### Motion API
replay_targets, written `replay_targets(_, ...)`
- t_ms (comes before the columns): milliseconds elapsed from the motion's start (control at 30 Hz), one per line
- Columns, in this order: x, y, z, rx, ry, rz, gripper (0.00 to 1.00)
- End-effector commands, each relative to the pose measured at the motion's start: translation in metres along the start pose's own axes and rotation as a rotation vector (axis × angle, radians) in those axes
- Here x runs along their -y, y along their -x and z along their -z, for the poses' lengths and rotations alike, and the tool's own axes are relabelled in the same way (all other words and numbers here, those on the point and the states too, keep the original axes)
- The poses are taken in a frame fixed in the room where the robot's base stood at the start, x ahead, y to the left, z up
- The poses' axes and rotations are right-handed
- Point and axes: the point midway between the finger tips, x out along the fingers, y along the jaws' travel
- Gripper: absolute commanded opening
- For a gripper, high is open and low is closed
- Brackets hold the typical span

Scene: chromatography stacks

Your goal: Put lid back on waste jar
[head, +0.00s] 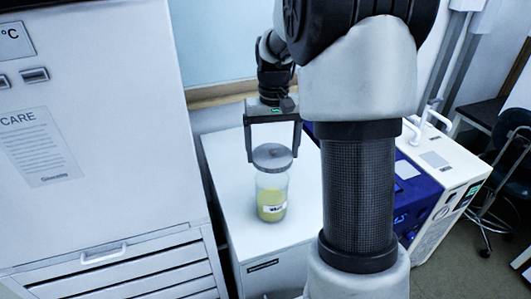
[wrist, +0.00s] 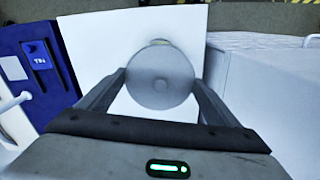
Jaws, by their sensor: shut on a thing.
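The waste jar (head: 272,200) is a clear upright jar with yellowish liquid and a white label. It stands on a white cabinet top. The round grey lid (head: 272,156) is at the jar's mouth in the head view; whether it rests on the rim or hovers just above, I cannot tell. In the wrist view the lid (wrist: 160,76) hides most of the jar below it. My gripper (head: 272,153) points down over the jar, its two fingers shut on the lid from opposite sides. The wrist view also shows my gripper (wrist: 160,82) holding the lid.
The white cabinet top (head: 228,170) is otherwise clear around the jar. A large grey-white machine (head: 90,130) stands close on the left. A blue and white instrument (head: 425,190) stands on the right. A chair (head: 505,150) is at the far right.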

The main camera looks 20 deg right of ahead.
Motion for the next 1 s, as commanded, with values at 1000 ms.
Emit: replay_targets(1000, -0.001, -0.063, 0.000, 0.000, -0.002, 0.000, 0.64)
